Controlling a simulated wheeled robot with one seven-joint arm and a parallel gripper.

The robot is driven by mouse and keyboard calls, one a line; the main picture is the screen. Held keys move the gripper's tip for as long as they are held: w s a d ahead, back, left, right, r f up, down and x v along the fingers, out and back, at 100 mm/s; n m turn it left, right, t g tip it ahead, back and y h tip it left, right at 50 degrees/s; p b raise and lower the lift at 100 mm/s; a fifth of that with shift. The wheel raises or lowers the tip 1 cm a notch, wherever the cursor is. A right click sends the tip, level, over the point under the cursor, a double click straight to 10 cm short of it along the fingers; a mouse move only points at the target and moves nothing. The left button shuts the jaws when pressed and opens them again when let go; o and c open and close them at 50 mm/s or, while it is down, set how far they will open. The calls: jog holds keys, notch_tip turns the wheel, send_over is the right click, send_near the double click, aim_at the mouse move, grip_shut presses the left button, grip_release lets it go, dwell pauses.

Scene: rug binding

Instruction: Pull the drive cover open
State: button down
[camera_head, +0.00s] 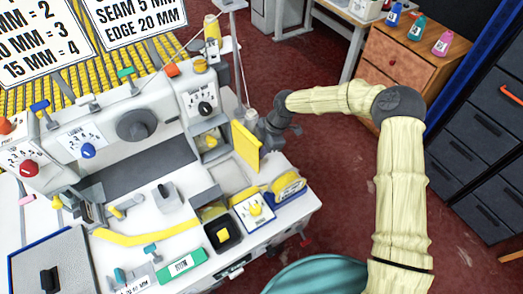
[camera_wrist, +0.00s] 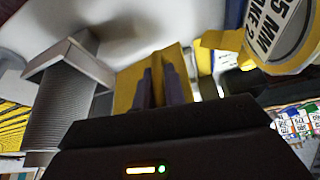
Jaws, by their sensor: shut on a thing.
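The yellow panel (camera_head: 246,147), which I take to be the drive cover, stands upright at the right end of the white machine (camera_head: 135,125). It is angled out from the machine's body, beside an opening (camera_head: 211,141) with a yellow part inside. My gripper (camera_head: 266,132) reaches it from the right, at the panel's far side. In the wrist view the two grey fingers (camera_wrist: 163,86) are close together against the yellow panel (camera_wrist: 128,88), shut on it.
A wooden cabinet (camera_head: 405,55) with bottles stands at the back right.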

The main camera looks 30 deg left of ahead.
jog(key=c, duration=1.5)
grip_release()
jog(key=b+v, duration=0.2)
jog(key=v, duration=1.5)
jog(key=shift+d+r+b, duration=0.15)
jog(key=shift+r+b, duration=0.05)
jog(key=shift+b, duration=0.2)
jog(key=s+d+m+t+h, duration=0.1)
jog(key=s+d+m+t, duration=0.1)
jog(key=s+d+m, duration=0.3)
jog(key=s+d+m+t+h, duration=0.1)
jog(key=s+d+m, duration=0.4)
jog(key=d+m, duration=0.8)
jog(key=s+d+m+t+h, duration=0.1)
jog(key=s+d+m+t, duration=0.2)
jog(key=d+m, duration=0.6)
jog(key=shift+s+d+r+m, duration=0.1)
jog(key=shift+s+d, duration=0.25)
jog(key=shift+d, duration=1.05)
jog(key=shift+s+d+m, duration=0.1)
jog(key=shift+s+d, duration=0.2)
jog(key=shift+d, duration=1.1)
jog(key=shift+s+d+r+m, duration=0.1)
jog(key=shift+s+d, duration=0.25)
jog(key=shift+d, duration=1.05)
